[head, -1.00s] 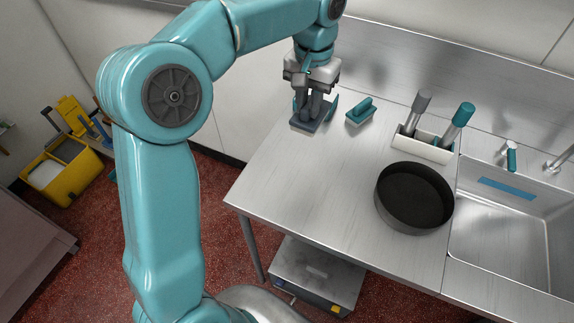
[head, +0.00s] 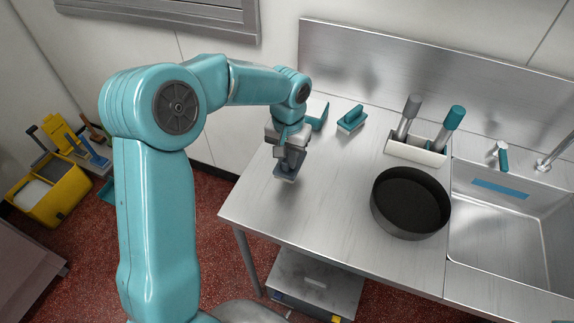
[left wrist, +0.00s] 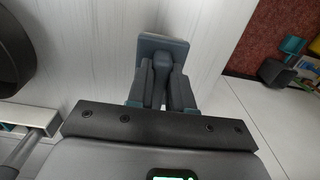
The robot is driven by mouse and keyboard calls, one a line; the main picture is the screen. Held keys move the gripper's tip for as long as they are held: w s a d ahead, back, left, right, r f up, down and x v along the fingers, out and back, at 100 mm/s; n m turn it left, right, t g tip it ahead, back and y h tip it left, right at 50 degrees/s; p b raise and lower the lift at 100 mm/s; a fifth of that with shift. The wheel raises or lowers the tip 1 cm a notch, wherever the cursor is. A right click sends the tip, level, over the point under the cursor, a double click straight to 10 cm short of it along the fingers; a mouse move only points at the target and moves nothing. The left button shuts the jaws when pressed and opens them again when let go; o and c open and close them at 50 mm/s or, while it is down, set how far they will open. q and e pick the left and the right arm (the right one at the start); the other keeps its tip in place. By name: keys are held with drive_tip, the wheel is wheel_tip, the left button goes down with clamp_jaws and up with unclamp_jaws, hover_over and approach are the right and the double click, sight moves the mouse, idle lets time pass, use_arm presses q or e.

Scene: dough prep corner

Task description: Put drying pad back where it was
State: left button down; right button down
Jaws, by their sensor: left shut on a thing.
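My left gripper (head: 290,158) is shut on a grey-blue pad with a dark handle, which I take as the drying pad (head: 285,175). In the left wrist view the fingers (left wrist: 160,85) grip the handle, and the pad's flat plate (left wrist: 163,43) shows beyond the fingertips. The pad is over the left part of the steel table (head: 330,205); I cannot tell whether it touches the top. A teal bracket (head: 320,117) stands behind it at the table's back left, partly hidden by my arm. My right gripper is not in view.
A teal-handled block (head: 352,118) lies right of the bracket. A white holder (head: 416,153) with two handled tools stands farther right. A round black pan (head: 410,202) sits before it, left of the sink (head: 500,235). The front left of the table is clear.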

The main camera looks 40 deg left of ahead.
use_arm(q)
wheel_tip(320, 180, down, 4)
drive_tip(key=shift+a+f, duration=0.15)
drive_tip(key=shift+f, duration=0.15)
drive_tip(key=c, duration=1)
unclamp_jaws()
